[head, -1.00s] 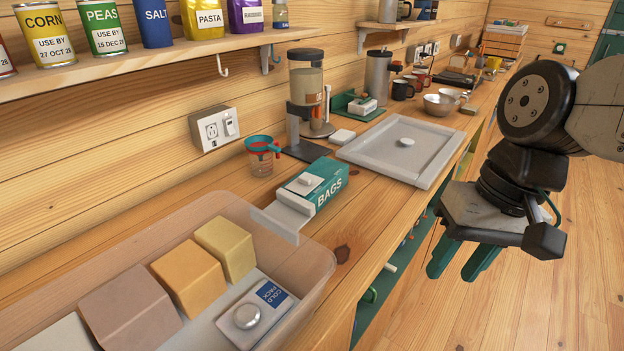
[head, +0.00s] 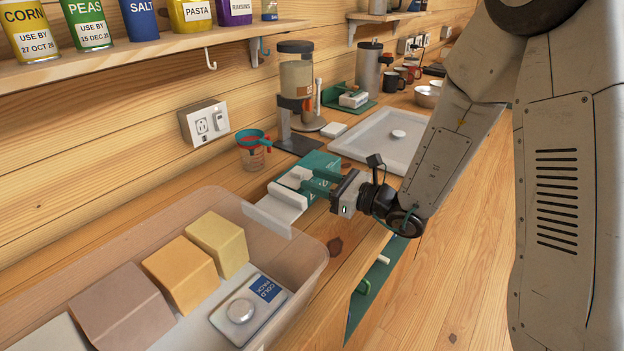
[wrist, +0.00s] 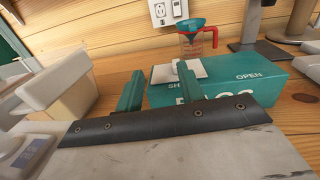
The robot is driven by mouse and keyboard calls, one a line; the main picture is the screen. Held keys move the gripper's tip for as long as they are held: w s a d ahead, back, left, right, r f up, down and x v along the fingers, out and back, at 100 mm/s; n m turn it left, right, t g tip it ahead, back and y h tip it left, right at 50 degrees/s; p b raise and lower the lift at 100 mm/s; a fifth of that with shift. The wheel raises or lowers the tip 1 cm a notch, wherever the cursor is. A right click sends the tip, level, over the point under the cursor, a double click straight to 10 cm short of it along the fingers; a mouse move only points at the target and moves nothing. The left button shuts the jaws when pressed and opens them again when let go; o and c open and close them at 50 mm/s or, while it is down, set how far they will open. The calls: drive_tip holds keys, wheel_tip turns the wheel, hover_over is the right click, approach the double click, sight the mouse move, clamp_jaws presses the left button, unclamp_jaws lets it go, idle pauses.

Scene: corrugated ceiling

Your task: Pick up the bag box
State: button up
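The bag box (head: 322,161) is a teal carton with a white piece on top, lying on the wooden counter beyond the clear bin. In the wrist view the bag box (wrist: 240,84) is right of centre, with "OPEN" on its top and its front lettering partly hidden. My gripper (head: 309,181) reaches in from the right, low over the box's near end. In the wrist view my gripper's (wrist: 159,72) two green fingers stand apart. The right finger overlaps the box's front, and the left finger is left of its end. I cannot tell whether they touch it.
A clear bin (head: 312,262) with several blocks and a cold pack (head: 249,306) stands in front. A measuring cup (head: 253,156) with a teal funnel and a dispenser (head: 296,85) stand behind the box. A grey tray (head: 372,152) lies beyond. A shelf (head: 130,55) overhangs at left.

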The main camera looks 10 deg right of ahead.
sight(302, 175)
drive_tip(key=shift+w+d+f+m+t+h, duration=0.3)
drive_tip(key=shift+f+h, duration=0.1)
drive_tip(key=shift+f, duration=0.2)
drive_tip(key=shift+w+f, duration=0.15)
drive_tip(key=shift+w, duration=0.1)
drive_tip(key=x, duration=0.7)
drive_tip(key=shift+w+d, duration=0.15)
drive_tip(key=shift+w, duration=0.25)
clamp_jaws()
